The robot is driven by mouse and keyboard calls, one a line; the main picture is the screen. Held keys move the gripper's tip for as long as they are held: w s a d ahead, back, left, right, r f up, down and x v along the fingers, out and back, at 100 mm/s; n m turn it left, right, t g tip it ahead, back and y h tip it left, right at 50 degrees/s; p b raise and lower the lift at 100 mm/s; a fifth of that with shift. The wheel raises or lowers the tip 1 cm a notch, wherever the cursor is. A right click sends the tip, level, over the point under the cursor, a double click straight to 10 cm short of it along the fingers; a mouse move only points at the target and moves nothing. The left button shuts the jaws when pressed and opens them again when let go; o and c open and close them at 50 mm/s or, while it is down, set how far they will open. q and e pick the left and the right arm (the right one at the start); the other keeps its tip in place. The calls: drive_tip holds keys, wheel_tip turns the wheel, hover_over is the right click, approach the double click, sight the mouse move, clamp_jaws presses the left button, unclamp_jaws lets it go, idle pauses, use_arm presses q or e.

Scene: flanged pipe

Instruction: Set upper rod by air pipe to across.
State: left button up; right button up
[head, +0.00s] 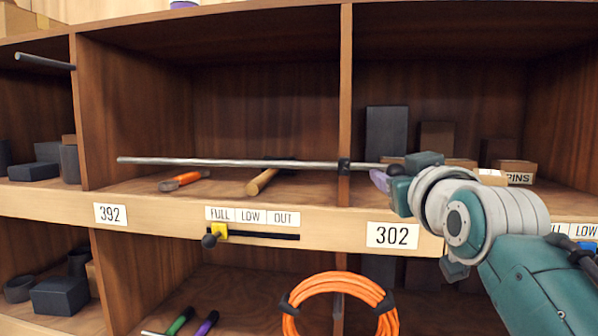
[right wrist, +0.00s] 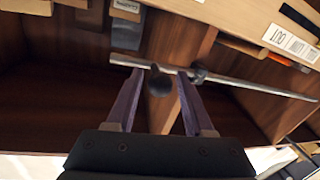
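A long grey rod (head: 240,162) lies nearly level across the front of the upper compartment. A dark bracket (head: 344,166) holds it at the upright divider, and it also shows in the right wrist view (right wrist: 240,84). A round black knob (right wrist: 161,87) is at its right end. My right gripper (right wrist: 160,80) is open, with its two purple fingers on either side of the knob and visible gaps between. In the head view my right gripper (head: 384,178) partly hides that end. No air pipe is clearly identifiable. My left gripper is out of view.
Another short rod (head: 45,61) sticks out at the upper left. A coiled orange hose (head: 340,284) hangs below the 302 label (head: 392,235). A slider with a yellow pointer (head: 221,230) is on the shelf edge. Orange-handled tool (head: 184,180) and hammer handle (head: 263,181) lie behind the rod.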

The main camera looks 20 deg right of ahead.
clamp_jaws()
drive_tip(key=shift+f, duration=0.1)
idle(1.0)
